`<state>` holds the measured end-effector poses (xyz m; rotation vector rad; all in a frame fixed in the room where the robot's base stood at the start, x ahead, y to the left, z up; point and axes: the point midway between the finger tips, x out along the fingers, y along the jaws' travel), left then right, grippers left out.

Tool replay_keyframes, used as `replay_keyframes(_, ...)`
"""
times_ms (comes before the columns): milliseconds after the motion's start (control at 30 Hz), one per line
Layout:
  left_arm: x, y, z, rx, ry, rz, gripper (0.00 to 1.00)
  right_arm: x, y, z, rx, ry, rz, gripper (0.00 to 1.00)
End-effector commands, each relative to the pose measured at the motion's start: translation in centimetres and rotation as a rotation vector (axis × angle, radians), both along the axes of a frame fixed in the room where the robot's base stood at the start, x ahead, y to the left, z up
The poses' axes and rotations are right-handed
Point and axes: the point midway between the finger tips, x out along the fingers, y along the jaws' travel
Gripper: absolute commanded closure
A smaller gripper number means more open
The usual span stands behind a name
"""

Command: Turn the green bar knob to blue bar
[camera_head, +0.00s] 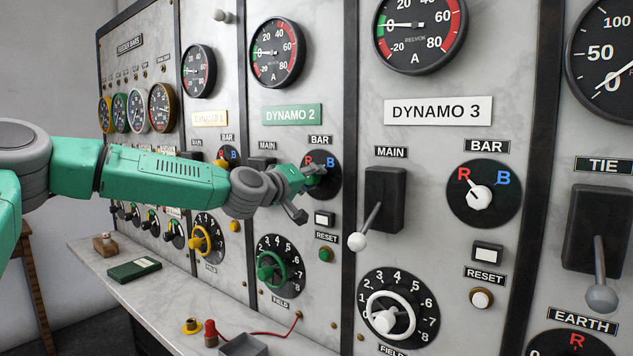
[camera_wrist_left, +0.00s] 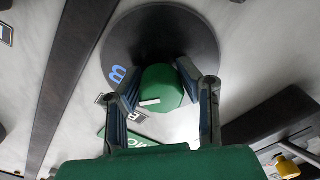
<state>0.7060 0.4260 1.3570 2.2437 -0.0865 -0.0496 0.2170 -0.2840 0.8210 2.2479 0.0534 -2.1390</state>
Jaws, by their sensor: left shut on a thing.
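The green bar knob (camera_wrist_left: 162,84) sits on a round black dial under the DYNAMO 2 plate. In the wrist view it is between the two fingers of my left gripper (camera_wrist_left: 165,95), which is shut on it. A short white mark shows on the knob; I cannot tell exactly where it points. The blue B (camera_wrist_left: 117,73) shows left of the knob in the wrist view. In the head view my left gripper (camera_head: 308,188) is at the DYNAMO 2 bar dial (camera_head: 322,190), partly covering it and hiding most of the knob. The red R and blue B are above the gripper. My right gripper is not in view.
The DYNAMO 3 main lever (camera_head: 372,225) sticks out to the right. A ledge (camera_head: 180,300) below carries a green book (camera_head: 134,269) and small items.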

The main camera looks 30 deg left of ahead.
Motion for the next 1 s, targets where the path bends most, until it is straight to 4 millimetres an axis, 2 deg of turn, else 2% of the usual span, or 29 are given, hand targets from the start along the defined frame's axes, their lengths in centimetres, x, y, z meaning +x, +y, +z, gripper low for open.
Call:
replay_keyframes(33, 0.06, 0.53, 0.31, 0.023, -0.010, 0.012, 0.98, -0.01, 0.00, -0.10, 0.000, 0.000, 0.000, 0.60)
replay_keyframes(300, 0.06, 0.52, 0.57, 0.109, -0.021, 0.013, 0.98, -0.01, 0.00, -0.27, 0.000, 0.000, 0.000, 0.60)
replay_keyframes(833, 0.02, 0.42, 0.85, 0.127, -0.026, 0.012, 0.98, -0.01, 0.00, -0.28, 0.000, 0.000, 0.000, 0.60)
replay_keyframes(867, 0.02, 0.41, 0.85, 0.127, -0.026, 0.012, 0.59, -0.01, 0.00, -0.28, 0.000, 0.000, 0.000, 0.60)
replay_keyframes(900, 0.01, 0.36, 0.84, 0.127, -0.025, 0.012, 0.48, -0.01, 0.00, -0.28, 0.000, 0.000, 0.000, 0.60)
replay_keyframes(1000, 0.01, 0.21, 0.68, 0.129, -0.022, 0.008, 0.48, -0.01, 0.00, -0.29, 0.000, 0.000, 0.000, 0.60)
